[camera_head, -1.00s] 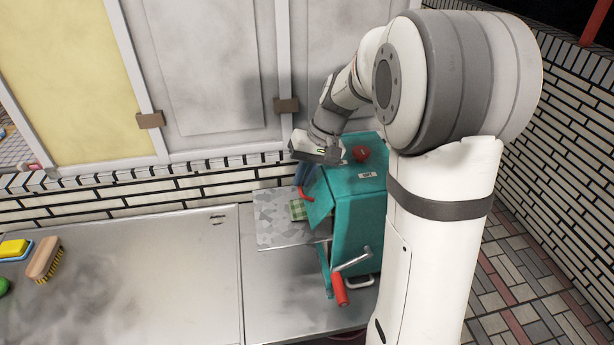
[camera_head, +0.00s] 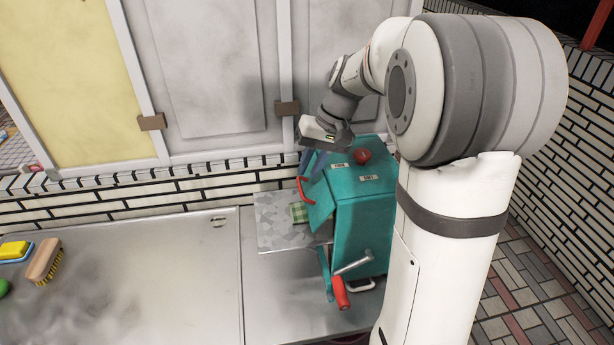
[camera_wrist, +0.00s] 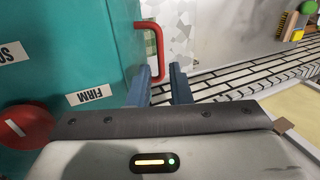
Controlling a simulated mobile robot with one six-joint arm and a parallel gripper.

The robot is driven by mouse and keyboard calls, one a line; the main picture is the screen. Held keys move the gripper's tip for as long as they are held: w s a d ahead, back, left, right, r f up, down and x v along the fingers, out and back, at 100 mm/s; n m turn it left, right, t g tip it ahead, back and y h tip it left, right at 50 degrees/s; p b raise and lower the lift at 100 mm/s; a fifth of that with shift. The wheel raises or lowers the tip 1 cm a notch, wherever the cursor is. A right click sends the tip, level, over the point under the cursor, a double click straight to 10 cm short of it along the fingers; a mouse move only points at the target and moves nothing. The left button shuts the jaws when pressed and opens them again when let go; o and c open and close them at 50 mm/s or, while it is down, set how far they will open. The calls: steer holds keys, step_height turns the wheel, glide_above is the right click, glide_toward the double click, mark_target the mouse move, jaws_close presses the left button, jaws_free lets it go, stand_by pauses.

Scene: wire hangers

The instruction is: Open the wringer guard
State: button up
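The wringer is a teal box (camera_head: 362,217) on the metal counter. Its guard (camera_head: 319,203) is a slanted teal flap on the left side, above the feed tray, with a red bar handle (camera_head: 302,190). The handle also shows in the wrist view (camera_wrist: 157,50), beyond the fingertips. My gripper (camera_head: 312,165) is above the handle by the wringer's upper left edge. In the wrist view its two blue fingers (camera_wrist: 164,76) are apart with nothing between them. The handle appears in front of the gap, apart from the fingers as far as I can tell.
A red knob (camera_head: 362,156) and labels are on the wringer's top. A crank with a red grip (camera_head: 340,292) sticks out in front. A green checked cloth (camera_head: 299,212) lies on the speckled tray (camera_head: 280,238). A brush (camera_head: 44,260) lies far left. The middle counter is clear.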

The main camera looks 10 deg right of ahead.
mark_target(317, 184)
steer(key=shift+v, duration=1.9)
steer(key=shift+c, duration=0.2)
